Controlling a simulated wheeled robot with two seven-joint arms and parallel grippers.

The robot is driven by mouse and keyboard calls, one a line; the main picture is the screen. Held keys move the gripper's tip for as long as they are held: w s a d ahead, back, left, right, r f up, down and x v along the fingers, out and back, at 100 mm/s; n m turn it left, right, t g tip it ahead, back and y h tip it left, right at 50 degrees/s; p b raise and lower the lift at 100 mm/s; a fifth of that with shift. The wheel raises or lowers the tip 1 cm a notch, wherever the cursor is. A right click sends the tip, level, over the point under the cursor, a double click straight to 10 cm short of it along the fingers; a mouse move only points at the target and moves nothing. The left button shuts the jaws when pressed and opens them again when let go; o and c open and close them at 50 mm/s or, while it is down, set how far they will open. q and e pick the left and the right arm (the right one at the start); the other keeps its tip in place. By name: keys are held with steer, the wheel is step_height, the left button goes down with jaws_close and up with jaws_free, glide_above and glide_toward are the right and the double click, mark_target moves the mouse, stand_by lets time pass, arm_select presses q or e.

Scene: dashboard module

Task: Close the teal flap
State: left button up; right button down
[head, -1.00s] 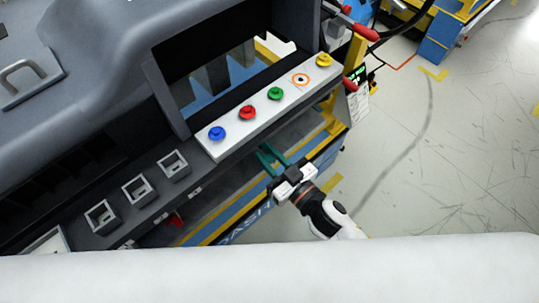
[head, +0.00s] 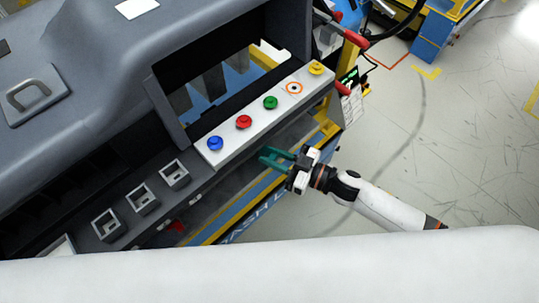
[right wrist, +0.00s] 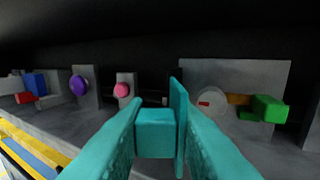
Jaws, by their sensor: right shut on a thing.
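The teal flap (right wrist: 179,125) shows in the right wrist view as a thin upright plate seen nearly edge-on, sticking out towards the camera. A teal block (right wrist: 154,133) is beside its left face. My right gripper (right wrist: 160,115) has teal fingers on either side of the block and is shut on it. In the head view, my right gripper (head: 274,157) reaches from the right under the button panel, and the flap cannot be told apart from the fingers. My left gripper is not in view.
Above my right gripper is a ledge with blue, red, green and yellow buttons (head: 243,121). In the right wrist view, a purple knob (right wrist: 79,85), a pink knob (right wrist: 122,90) and a green block (right wrist: 269,108) sit along the back. Open floor (head: 450,140) lies to the right.

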steer(key=g, duration=0.1)
steer(key=n+g, duration=0.1)
steer(key=n+g+y, duration=0.1)
steer(key=shift+w+d+f+b, duration=0.1)
steer(key=shift+w+d+b, duration=0.2)
steer(key=shift+w, duration=0.1)
steer(key=n+g, duration=0.1)
steer(key=g+y+b, duration=0.1)
steer(key=shift+w+d+f+n+g, duration=0.15)
steer(key=shift+w+n+g, duration=0.15)
steer(key=shift+w+n, duration=0.1)
steer(key=n+g+b, duration=0.1)
steer(key=g+b, duration=0.1)
steer(key=w+n+g+b, duration=0.1)
steer(key=n+g+b, duration=0.1)
steer(key=g+b, duration=0.1)
steer(key=w+n+g+b, duration=0.1)
steer(key=n+g+b, duration=0.1)
steer(key=g, duration=0.1)
steer(key=shift+d+f+h+b, duration=0.1)
steer(key=shift+d+h+b, duration=0.05)
steer(key=shift+h+b, duration=0.15)
steer(key=shift+w+n+g+h+b, duration=0.15)
steer(key=shift+n+g+h+b, duration=0.05)
steer(key=shift+n+g+b, duration=0.4)
steer(key=shift+w+n+g+h+b, duration=0.2)
steer(key=shift+n+g+b, duration=0.15)
steer(key=shift+g, duration=0.35)
steer(key=shift+r, duration=0.2)
steer(key=shift+s, duration=0.1)
